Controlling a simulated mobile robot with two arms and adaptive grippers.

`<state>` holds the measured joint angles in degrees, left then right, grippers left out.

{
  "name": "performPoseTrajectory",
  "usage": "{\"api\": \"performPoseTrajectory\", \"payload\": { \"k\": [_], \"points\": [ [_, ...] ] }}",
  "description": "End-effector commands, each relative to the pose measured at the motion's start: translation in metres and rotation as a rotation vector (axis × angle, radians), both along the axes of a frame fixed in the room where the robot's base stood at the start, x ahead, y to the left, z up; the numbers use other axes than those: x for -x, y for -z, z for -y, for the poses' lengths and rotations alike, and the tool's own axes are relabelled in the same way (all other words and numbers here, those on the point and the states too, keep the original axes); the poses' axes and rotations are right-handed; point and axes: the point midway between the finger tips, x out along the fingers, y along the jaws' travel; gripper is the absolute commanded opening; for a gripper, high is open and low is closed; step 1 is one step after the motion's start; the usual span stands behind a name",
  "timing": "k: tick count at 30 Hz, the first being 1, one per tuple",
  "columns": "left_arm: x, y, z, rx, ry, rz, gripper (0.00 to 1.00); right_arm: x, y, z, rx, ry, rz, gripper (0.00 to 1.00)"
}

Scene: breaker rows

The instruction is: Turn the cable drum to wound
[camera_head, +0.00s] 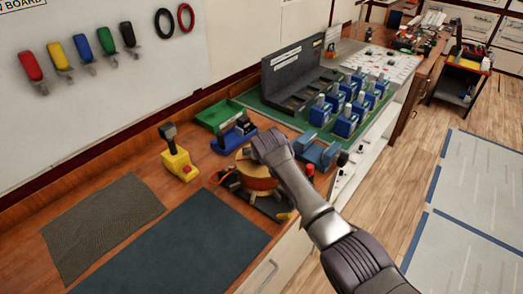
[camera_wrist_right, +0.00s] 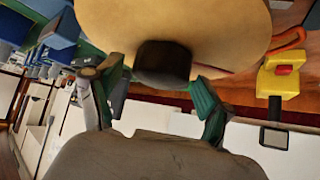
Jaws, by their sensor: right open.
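The cable drum (camera_head: 256,183) is a round, tan wooden drum standing on a dark base on the bench, with orange cable at its left side. In the right wrist view its tan face (camera_wrist_right: 205,22) fills the top, with a dark rounded knob (camera_wrist_right: 162,64) on it. My right gripper (camera_head: 266,150) is at the drum's top and hides part of it. In the right wrist view the right gripper (camera_wrist_right: 153,88) is open, one green-tipped finger on each side of the knob. I cannot tell whether the fingers touch it. My left gripper is out of view.
A yellow block with a black handle (camera_head: 178,164) stands left of the drum. A blue tray (camera_head: 228,142) and a green tray (camera_head: 217,113) lie behind. Blue breakers (camera_head: 345,122) stand in rows at the right. Dark mats (camera_head: 180,245) cover the bench front.

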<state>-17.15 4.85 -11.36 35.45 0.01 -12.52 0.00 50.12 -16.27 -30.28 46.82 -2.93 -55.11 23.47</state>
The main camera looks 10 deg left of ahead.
Motion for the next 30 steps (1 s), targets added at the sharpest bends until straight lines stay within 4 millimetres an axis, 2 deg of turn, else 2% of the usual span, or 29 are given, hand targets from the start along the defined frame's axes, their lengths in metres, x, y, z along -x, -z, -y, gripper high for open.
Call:
{"api": "performPoseTrajectory", "payload": {
  "k": [8, 24, 30],
  "points": [
    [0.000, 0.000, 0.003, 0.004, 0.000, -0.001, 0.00, 0.015, -0.016, 0.003, -0.001, -0.001, 0.002, 0.80],
    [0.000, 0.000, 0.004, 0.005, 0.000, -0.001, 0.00, 0.073, -0.076, 0.018, -0.001, -0.001, 0.002, 0.80],
    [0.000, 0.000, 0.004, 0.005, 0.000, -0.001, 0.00, 0.081, -0.084, 0.020, 0.000, 0.000, 0.001, 0.80]
  ]
}}
